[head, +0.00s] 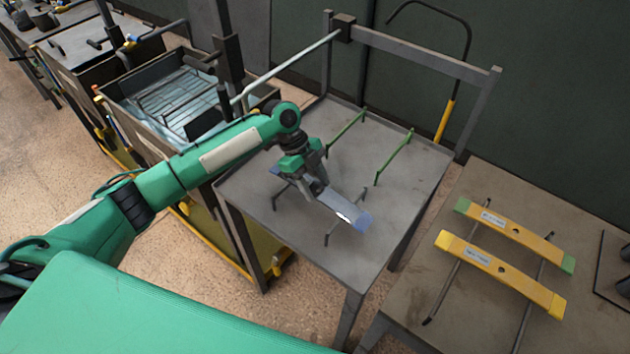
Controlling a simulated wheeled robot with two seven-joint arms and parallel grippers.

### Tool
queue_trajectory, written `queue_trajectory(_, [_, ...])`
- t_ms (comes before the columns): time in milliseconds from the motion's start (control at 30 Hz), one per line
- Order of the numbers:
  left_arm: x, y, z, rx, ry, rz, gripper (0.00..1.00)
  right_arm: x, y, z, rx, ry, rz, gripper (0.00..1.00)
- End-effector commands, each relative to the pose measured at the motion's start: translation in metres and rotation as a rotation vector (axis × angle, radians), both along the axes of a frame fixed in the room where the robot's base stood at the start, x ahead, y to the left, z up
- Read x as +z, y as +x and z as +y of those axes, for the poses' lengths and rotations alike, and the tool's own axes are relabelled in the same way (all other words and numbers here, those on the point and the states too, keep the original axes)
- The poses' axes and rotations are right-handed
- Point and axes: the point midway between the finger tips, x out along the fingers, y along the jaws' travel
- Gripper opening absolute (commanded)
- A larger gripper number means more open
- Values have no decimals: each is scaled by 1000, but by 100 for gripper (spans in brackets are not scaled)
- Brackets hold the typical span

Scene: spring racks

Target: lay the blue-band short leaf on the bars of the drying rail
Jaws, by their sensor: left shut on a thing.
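The blue-band short leaf (346,209) is a grey-blue strip with a blue right end, over the grey table. My left gripper (319,188) is shut on it near its middle and hides part of it. Two low dark bars, one (279,196) near the leaf's left end and one (329,238) near its right end, stand under or beside it. I cannot tell whether the leaf touches them. Two green bars (393,158) stand empty behind it on the same table. I cannot tell which pair is the drying rail. My right gripper is not in view.
Two yellow leaves, one with green ends (513,232) and one with yellow ends (500,272), lie across dark bars on the right table (405,300). A grey frame (420,55) rises behind the grey table (385,215). A bin with a wire rack (175,98) stands left.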

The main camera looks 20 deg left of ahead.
Motion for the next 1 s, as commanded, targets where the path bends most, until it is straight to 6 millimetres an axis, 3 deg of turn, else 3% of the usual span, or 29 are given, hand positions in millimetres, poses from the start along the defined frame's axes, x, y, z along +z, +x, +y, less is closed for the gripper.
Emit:
queue_trajectory(567, [-7, 1, -1, -1, -4, -4, 9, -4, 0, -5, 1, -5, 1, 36])
queue_trajectory(600, [-9, 0, -1, -1, -2, -2, 49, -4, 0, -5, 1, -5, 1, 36])
queue_trajectory(700, [-9, 0, 0, -1, -2, -2, 67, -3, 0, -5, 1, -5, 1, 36])
queue_trajectory(1000, [-6, 1, 0, -1, -1, -3, 67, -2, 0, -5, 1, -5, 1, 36])
